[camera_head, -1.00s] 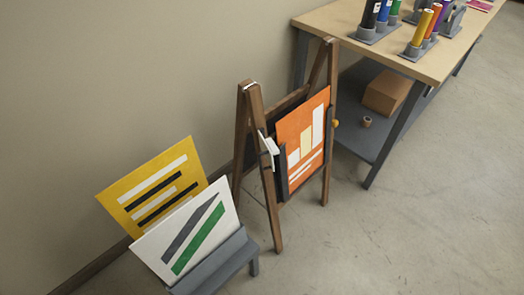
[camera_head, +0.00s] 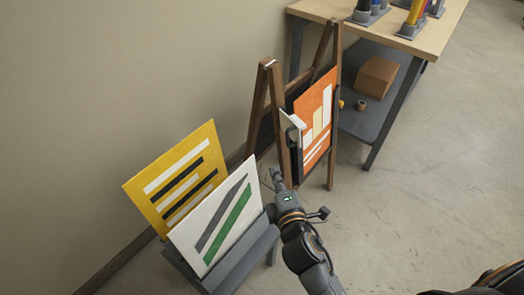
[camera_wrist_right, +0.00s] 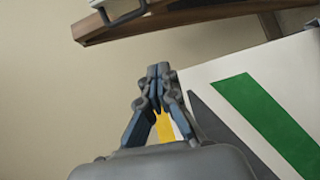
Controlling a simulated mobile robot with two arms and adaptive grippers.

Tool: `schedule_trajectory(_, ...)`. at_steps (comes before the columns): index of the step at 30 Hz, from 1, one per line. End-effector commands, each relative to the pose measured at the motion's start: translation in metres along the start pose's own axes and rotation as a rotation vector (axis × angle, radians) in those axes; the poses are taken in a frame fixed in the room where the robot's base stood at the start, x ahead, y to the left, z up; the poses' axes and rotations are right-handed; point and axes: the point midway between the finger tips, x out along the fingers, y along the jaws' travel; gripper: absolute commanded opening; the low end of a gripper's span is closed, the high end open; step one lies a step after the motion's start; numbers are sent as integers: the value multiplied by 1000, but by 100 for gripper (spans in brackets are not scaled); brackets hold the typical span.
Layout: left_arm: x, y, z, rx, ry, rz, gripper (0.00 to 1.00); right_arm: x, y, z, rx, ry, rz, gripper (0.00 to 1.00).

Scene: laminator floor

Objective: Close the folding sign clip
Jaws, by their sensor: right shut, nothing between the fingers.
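The folding sign (camera_head: 276,115) is a wooden A-frame holding an orange poster (camera_head: 315,118) against a dark panel. Its clip (camera_head: 293,120), a white bar with a dark bracket, sticks out at an angle near the poster's left edge. In the right wrist view, a white piece and dark loop of the clip (camera_wrist_right: 122,12) show at the top edge, beside a wooden leg. My right gripper (camera_head: 278,176) is shut and empty, below the clip and apart from it, near the sign's front leg. It also shows in the right wrist view (camera_wrist_right: 158,72). My left gripper is not in view.
A grey rack (camera_head: 243,262) at lower left holds a yellow board (camera_head: 177,178) and a white board (camera_head: 222,218), close to my right gripper. A workbench (camera_head: 395,30) with a lower shelf stands behind the sign. Floor at right is clear.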

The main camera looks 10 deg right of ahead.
Motion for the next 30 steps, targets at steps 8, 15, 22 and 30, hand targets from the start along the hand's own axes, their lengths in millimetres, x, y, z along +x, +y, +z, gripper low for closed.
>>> schedule_trajectory(8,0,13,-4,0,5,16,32,10,28,6,-44,-20,53,0)
schedule_trajectory(15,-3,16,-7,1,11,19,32,58,30,7,-42,-20,53,0)
schedule_trajectory(22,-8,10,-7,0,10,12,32,94,32,15,-44,-21,48,0)
schedule_trajectory(30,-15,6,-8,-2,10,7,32,82,31,42,-41,-19,49,0)
